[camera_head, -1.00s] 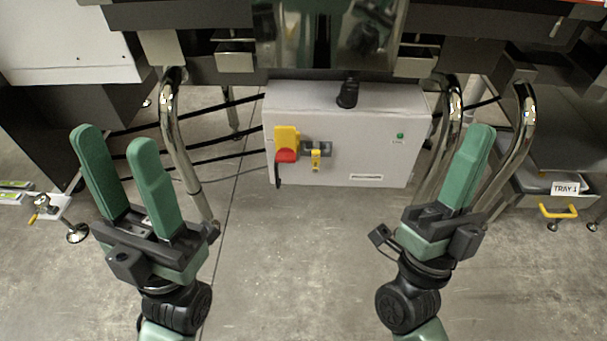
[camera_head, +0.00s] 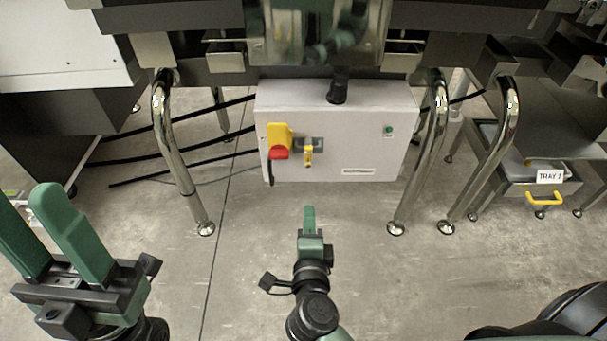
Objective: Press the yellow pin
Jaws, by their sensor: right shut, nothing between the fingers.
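The yellow pin (camera_head: 308,158) sticks out from a small grey plate on the front of the white control box (camera_head: 350,150). A yellow and red switch (camera_head: 279,141) sits just left of it. My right gripper (camera_head: 309,213) is shut and empty, its green fingers pointing at the box. In the picture it is below the pin and apart from it; the exact gap in depth is hard to tell. My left gripper (camera_head: 38,225) is open and empty at the lower left, well away from the box.
Bent chrome legs stand left (camera_head: 172,150) and right (camera_head: 428,160) of the box. A black cable gland (camera_head: 337,92) is on top of it, and a green button (camera_head: 388,130) on its right. A drawer with a yellow handle (camera_head: 545,198) is at right. Open floor lies below the box.

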